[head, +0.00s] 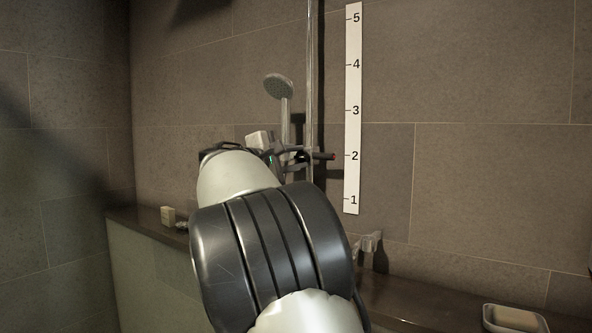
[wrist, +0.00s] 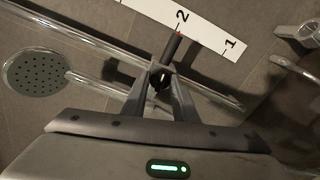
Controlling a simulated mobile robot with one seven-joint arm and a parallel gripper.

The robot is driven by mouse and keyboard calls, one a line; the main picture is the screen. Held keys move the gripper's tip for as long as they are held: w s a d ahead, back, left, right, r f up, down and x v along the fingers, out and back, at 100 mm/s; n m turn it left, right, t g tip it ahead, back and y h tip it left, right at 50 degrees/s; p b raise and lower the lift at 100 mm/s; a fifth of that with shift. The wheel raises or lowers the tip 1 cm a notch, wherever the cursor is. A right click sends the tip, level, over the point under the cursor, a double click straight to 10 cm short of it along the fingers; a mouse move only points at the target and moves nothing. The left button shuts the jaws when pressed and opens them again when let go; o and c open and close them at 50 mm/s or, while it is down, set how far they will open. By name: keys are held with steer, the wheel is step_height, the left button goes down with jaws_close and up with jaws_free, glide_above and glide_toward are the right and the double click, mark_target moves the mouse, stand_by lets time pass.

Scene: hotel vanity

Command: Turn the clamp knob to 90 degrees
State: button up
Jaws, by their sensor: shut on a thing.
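The clamp knob (wrist: 157,84) is a small dark piece between my fingertips, mostly hidden by them. My gripper (wrist: 160,76) is shut on it, one finger on each side. In the head view my gripper (head: 290,158) is at the upright chrome rail, partly hidden by my arm. A dark rod (head: 323,156) with a red tip sticks out to the right of the rail, level with the 2 on the white scale. It also shows in the wrist view (wrist: 172,47). The knob's angle cannot be read.
A hand shower (head: 279,88) hangs left of the chrome rail (head: 313,60). The white scale (head: 352,110), numbered 1 to 5, is on the tiled wall. A tap (head: 370,242) and a soap dish (head: 514,318) are lower right. A small beige block (head: 168,215) stands on the left ledge.

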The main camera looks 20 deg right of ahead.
steer(key=shift+m+b, duration=0.4)
steer(key=shift+m, duration=0.1)
steer(key=o, duration=1.1)
steer(key=shift+c, duration=0.2)
steer(key=v, duration=1.7)
steer(key=shift+a, duration=0.2)
steer(key=shift+s+d, duration=0.1)
steer(key=shift+s, duration=0.05)
